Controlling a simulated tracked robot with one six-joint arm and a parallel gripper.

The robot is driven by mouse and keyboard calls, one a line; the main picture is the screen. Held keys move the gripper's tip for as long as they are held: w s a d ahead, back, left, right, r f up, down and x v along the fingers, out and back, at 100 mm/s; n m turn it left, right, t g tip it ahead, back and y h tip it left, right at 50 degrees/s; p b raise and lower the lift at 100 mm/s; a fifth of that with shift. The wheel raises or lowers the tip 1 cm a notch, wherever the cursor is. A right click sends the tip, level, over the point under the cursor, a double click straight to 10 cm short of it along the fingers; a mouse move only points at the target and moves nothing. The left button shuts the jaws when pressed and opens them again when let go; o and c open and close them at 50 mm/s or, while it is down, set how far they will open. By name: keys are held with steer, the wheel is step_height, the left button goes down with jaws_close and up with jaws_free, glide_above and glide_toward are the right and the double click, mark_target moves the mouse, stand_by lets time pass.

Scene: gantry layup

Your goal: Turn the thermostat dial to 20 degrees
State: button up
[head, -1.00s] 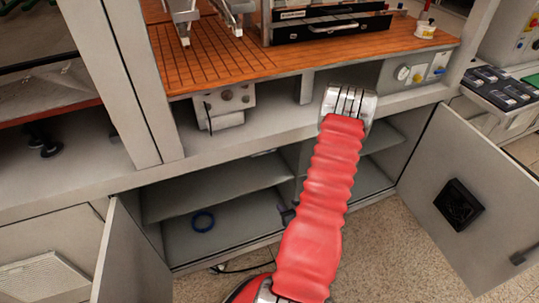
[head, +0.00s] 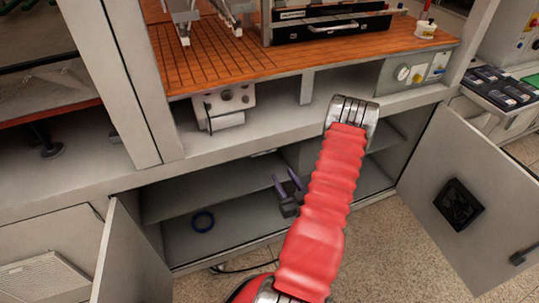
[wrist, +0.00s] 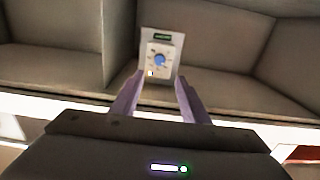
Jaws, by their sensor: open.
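The thermostat (wrist: 151,66) is a pale plate with a round blue dial (wrist: 161,60) and a small dark green display (wrist: 163,37) above it. It shows upright near the top middle of the wrist view, against a grey wall. The dial's scale and setting are too small to read. My gripper (wrist: 157,78) is open and empty. Its two purple-grey fingers point toward the thermostat, one on each side, with a gap before it. In the head view, my gripper (head: 287,181) is in front of the open lower cupboard; I cannot make out the thermostat there.
The cupboard has a grey shelf (head: 215,188) and an open door (head: 470,190) on the right. Above is an orange-brown slotted worktop (head: 215,68). A separate control panel (head: 418,72) sits under its right end.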

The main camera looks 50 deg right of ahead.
steer(key=shift+w, duration=0.15)
steer(key=x, duration=1.3)
steer(key=shift+w+d, duration=0.15)
steer(key=shift+w, duration=0.05)
jaws_close()
steer(key=shift+m, duration=1.3)
